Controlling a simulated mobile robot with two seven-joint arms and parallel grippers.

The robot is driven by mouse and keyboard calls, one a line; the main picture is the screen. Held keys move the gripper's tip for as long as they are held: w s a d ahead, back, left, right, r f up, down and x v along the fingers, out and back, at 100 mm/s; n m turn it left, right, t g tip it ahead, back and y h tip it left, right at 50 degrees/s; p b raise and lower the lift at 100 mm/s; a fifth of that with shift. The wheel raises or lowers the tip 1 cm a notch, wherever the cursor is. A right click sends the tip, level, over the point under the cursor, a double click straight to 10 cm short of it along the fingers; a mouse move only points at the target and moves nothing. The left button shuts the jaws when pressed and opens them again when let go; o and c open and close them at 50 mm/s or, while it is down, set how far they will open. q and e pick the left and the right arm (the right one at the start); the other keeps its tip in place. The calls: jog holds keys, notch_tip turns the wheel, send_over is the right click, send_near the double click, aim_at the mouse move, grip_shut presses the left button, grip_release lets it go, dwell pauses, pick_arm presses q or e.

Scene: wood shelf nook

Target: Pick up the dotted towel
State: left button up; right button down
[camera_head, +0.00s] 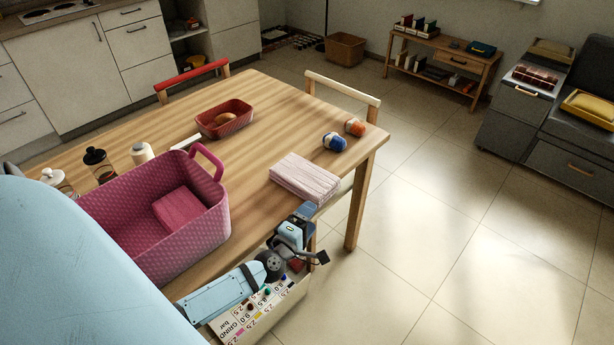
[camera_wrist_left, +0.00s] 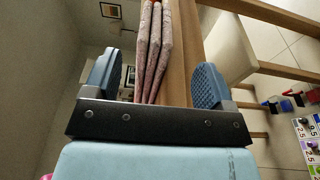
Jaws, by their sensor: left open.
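The dotted towel (camera_head: 305,177) is a pale pink, speckled, folded stack lying flat near the table's right front edge. My left gripper (camera_head: 301,216) is open, just off that edge on the near side of the towel. In the left wrist view, the layered end of the towel (camera_wrist_left: 154,50) shows in the gap between the two blue fingers of my left gripper (camera_wrist_left: 156,80). No finger is seen pressing on it. The exact distance is hard to tell. My right gripper is not in view.
A pink basket (camera_head: 213,232) holding a darker pink folded cloth (camera_head: 178,209) stands left of the towel. Blue yarn (camera_head: 334,142) and orange yarn (camera_head: 355,127) lie behind it. A box with labels (camera_head: 262,312) is below my left forearm. A chair (camera_head: 342,88) stands behind the table.

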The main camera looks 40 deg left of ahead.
aim_at(316, 203)
pick_arm(q)
jog(key=w, duration=0.2)
jog(key=w+a, duration=0.1)
jog(key=w, duration=0.4)
jog(key=shift+a+r, duration=0.25)
jog(key=shift+a, duration=0.15)
jog(key=shift+w, duration=0.6)
jog(key=c, duration=1.1)
